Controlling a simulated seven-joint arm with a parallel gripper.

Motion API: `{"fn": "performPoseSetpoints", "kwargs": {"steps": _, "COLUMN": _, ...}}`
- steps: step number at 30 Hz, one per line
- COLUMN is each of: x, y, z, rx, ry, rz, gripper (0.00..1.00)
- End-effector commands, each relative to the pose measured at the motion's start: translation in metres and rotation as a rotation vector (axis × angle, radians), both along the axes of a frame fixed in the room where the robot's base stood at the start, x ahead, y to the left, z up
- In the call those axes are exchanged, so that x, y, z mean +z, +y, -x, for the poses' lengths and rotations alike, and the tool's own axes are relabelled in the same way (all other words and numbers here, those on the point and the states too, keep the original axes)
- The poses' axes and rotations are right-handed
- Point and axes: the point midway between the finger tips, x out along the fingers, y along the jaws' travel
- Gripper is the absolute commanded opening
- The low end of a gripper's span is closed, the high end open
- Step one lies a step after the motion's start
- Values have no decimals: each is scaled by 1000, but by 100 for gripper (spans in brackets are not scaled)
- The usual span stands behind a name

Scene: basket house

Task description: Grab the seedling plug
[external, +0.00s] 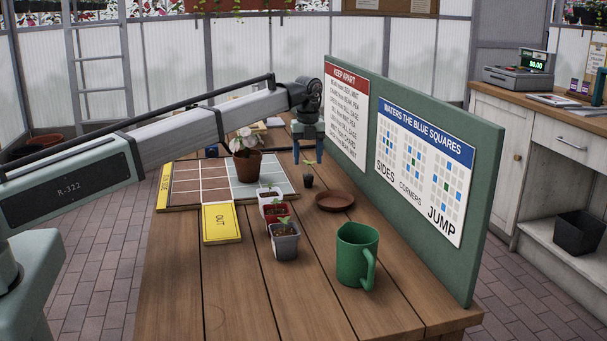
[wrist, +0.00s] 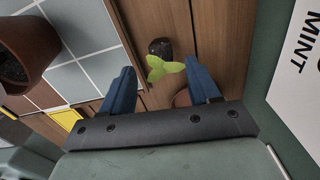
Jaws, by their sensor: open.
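The seedling plug is a small dark soil plug with light green leaves; it stands on the wooden table (external: 308,182) near the green board. In the wrist view, its dark plug (wrist: 160,47) and leaves show between and slightly beyond my fingertips. My gripper (external: 308,160) points down just above the seedling, with its two blue fingers apart and nothing held. In the wrist view, the fingers (wrist: 160,66) lie on either side of the leaves. Whether they touch the leaves cannot be told.
A green board (external: 480,180) with signs stands close on the right. A brown saucer (external: 335,201), several small seedling pots (external: 285,245) and a green mug (external: 356,255) stand nearer. A terracotta pot (external: 246,167) with a white-leaved plant stands on the gridded board (external: 192,180) at left.

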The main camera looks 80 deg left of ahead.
Motion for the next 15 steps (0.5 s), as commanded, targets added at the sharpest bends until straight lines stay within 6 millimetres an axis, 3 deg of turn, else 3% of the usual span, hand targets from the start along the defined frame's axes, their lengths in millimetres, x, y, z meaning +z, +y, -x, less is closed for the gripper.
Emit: {"fn": "performPoseSetpoints", "kwargs": {"steps": 15, "x": -46, "y": -1, "z": -1, "rx": 0, "ry": 1, "rz": 1, "gripper": 61}}
